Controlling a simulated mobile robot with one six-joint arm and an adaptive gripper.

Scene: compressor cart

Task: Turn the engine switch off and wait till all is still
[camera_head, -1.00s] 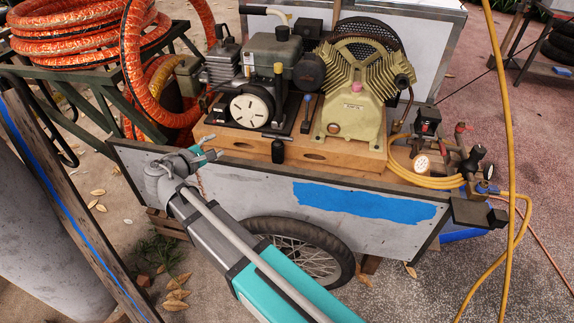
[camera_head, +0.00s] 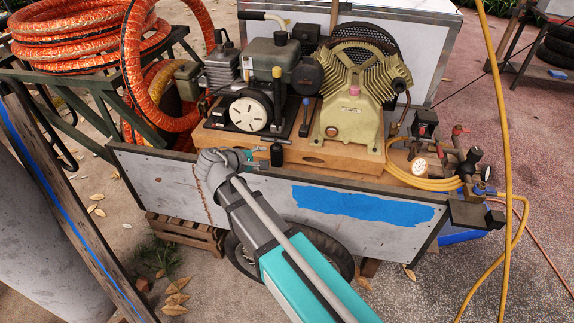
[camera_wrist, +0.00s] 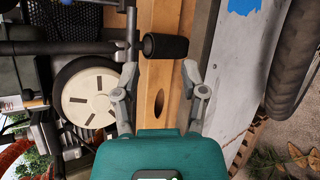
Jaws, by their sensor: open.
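The engine (camera_head: 273,55) sits on the cart, with a round white slotted disc (camera_head: 249,110) on its front. I cannot pick out for sure which part is the engine switch. A lever with a blue tip (camera_head: 305,102) stands on a dark plate beside the engine. A black grip (camera_head: 277,155) hangs at the front of the wooden base, and it also shows in the wrist view (camera_wrist: 165,47). My gripper (camera_head: 261,158) is beside that grip, at its left. In the wrist view my gripper (camera_wrist: 160,75) is open and empty, with the grip ahead of its fingertips.
The tan compressor (camera_head: 352,100) stands right of the engine. The cart's grey side panel (camera_head: 250,195) is below my gripper. A yellow hose (camera_head: 425,183) and gauges lie at the right. Orange hose (camera_head: 70,40) is coiled at the left.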

